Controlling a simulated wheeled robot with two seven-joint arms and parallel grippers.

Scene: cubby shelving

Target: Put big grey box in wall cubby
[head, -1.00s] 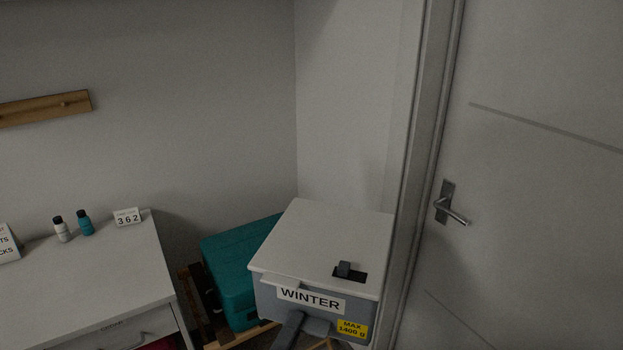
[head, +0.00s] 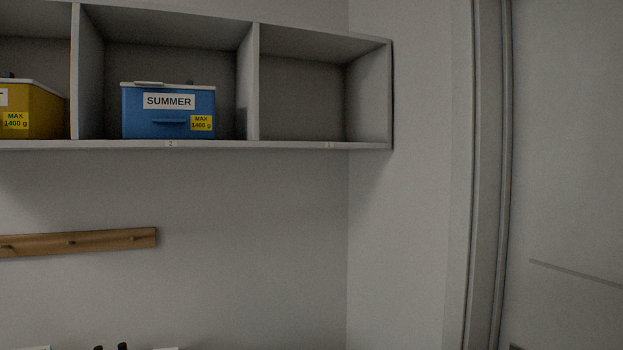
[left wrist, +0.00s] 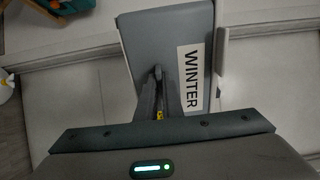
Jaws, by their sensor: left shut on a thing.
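The big grey box (left wrist: 145,40) with a white WINTER label fills the upper middle of the left wrist view. My left gripper (left wrist: 158,78) is shut on the front of this box, at its handle. The head view does not show the box or either gripper. The wall cubby (head: 290,145) runs across the top of the head view. Its right compartment (head: 300,100) is empty. The box's lid and far side are mostly hidden in the left wrist view.
A blue SUMMER box (head: 165,122) stands in the compartment left of the empty one. A yellow box (head: 40,115) stands further left. A wooden peg rail (head: 110,239) is below. A door frame (head: 487,180) and door (head: 570,200) bound the right side.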

